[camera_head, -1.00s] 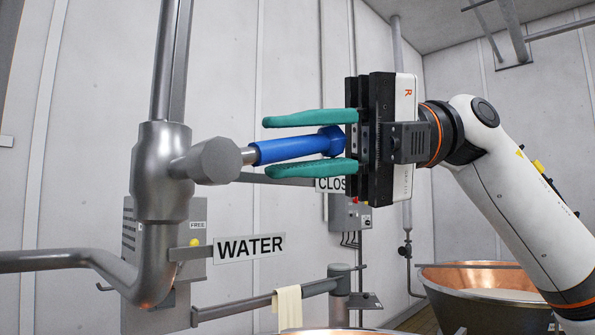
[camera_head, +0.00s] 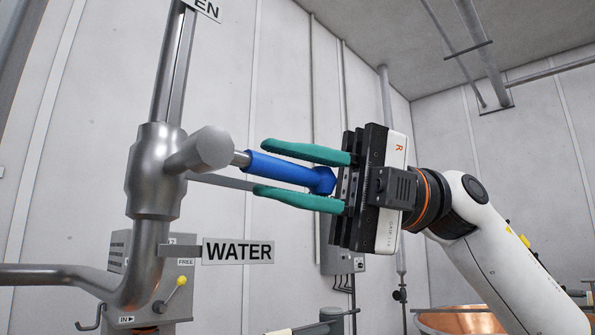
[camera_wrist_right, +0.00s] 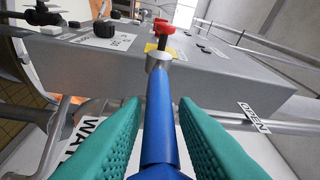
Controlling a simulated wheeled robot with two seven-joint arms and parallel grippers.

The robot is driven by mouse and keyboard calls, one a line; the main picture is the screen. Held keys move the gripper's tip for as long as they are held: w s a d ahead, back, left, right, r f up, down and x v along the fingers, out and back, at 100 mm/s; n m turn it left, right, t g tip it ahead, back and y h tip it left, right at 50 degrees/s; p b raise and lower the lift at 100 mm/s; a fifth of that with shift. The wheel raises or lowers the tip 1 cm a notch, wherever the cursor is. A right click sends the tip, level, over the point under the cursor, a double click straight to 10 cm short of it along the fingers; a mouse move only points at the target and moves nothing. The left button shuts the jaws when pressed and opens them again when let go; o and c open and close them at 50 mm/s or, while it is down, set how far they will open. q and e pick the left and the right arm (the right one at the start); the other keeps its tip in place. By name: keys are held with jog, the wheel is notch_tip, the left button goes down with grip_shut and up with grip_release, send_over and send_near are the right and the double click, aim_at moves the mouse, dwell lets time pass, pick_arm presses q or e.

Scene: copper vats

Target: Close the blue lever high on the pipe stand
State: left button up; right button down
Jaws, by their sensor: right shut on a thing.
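The blue lever (camera_head: 278,168) sticks out to the right from the metal valve hub (camera_head: 205,150) on the grey pipe stand (camera_head: 155,175). It slopes slightly down towards its outer end. In the right wrist view the lever (camera_wrist_right: 159,120) runs lengthwise between the two fingers. My left gripper is not in view.
A WATER sign (camera_head: 238,251) hangs below the lever, and a partly cut-off sign (camera_head: 203,8) sits above. A grey box with a yellow knob (camera_head: 181,281) stands behind the pipe. A copper vat (camera_head: 460,320) is at the lower right.

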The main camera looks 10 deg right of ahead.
jog(key=c, duration=1.5)
grip_release()
jog(key=shift+a+f, duration=0.1)
jog(key=shift+o, duration=0.6)
jog(key=shift+w+a, duration=0.2)
jog(key=shift+w, duration=0.05)
jog(key=shift+d, duration=0.45)
jog(key=b+v, duration=0.1)
jog(key=v, duration=1)
jog(key=shift+w, duration=0.15)
jog(key=shift+f, duration=0.15)
